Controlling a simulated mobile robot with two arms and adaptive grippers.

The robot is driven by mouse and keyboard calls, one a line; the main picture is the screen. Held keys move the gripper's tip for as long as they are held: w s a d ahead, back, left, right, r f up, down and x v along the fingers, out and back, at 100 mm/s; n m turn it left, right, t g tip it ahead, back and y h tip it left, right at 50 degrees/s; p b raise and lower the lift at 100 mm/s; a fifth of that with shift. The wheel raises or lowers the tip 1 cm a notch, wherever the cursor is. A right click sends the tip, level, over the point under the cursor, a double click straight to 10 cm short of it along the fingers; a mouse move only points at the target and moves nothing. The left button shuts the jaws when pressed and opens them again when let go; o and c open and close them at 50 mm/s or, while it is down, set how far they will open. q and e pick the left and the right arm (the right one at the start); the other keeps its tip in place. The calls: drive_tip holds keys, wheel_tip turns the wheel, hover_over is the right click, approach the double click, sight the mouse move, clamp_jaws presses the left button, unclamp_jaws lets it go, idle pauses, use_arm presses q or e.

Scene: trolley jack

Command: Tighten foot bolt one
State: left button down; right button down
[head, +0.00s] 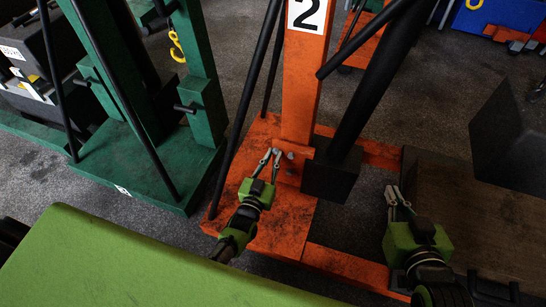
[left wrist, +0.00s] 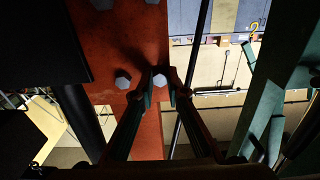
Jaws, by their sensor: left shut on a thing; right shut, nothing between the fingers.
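The orange jack stand (head: 300,80), marked 2, has grey hex foot bolts at its base. One hex bolt (left wrist: 159,81) shows between the fingertips of my left gripper (left wrist: 163,88) in the left wrist view, and the fingers are shut on it. In the head view my left gripper (head: 268,158) reaches the post's foot, beside another grey bolt head (head: 290,155). In the left wrist view a second bolt (left wrist: 123,79) sits just left of the held one. I cannot tell the bolts' numbers. My right gripper (head: 393,194) is shut and empty, right of the post.
A green stand (head: 150,155) stands at the left. A black strut (head: 375,75) slopes down to a dark block (head: 329,176) just right of the foot. A wooden-topped surface (head: 480,215) lies at the right. A green panel (head: 130,265) fills the lower left.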

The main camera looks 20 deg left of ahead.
idle(0.4)
use_arm(q)
drive_tip(key=c, duration=2)
unclamp_jaws()
drive_tip(key=s, duration=1.2)
drive_tip(key=shift+a, duration=0.2)
